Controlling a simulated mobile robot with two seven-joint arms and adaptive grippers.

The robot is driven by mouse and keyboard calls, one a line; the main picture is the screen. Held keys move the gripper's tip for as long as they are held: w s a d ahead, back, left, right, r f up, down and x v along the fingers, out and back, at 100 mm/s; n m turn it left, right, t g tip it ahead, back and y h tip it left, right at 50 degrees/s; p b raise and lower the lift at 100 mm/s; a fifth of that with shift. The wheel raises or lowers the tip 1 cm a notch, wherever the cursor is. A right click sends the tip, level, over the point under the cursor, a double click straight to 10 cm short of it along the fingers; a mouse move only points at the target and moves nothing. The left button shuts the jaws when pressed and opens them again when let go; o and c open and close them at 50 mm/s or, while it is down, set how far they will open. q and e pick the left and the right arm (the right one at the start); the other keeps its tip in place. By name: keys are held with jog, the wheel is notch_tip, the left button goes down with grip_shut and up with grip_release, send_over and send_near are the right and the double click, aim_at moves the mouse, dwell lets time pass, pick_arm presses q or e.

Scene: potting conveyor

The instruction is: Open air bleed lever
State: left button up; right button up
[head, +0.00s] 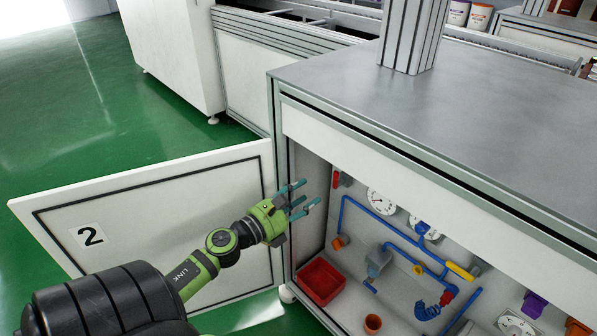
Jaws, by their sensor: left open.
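Inside the open cabinet (300,155), a back panel carries blue pipes (385,222), gauges and several small coloured handles. A red handle (336,178) is at the upper left, an orange one (339,242) below it, and a yellow one (459,271) to the right. I cannot tell from the picture which is the air bleed lever. My left gripper (303,197) is open and empty at the left side of the cabinet opening, left of the red handle and apart from it. My right gripper is not in view.
The cabinet door (165,215), marked 2, stands open at the left behind my left arm. The grey worktop (460,120) overhangs the opening. Green floor (60,110) is clear at the far left.

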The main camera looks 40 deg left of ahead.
pick_arm(q)
jog(key=shift+s, duration=0.6)
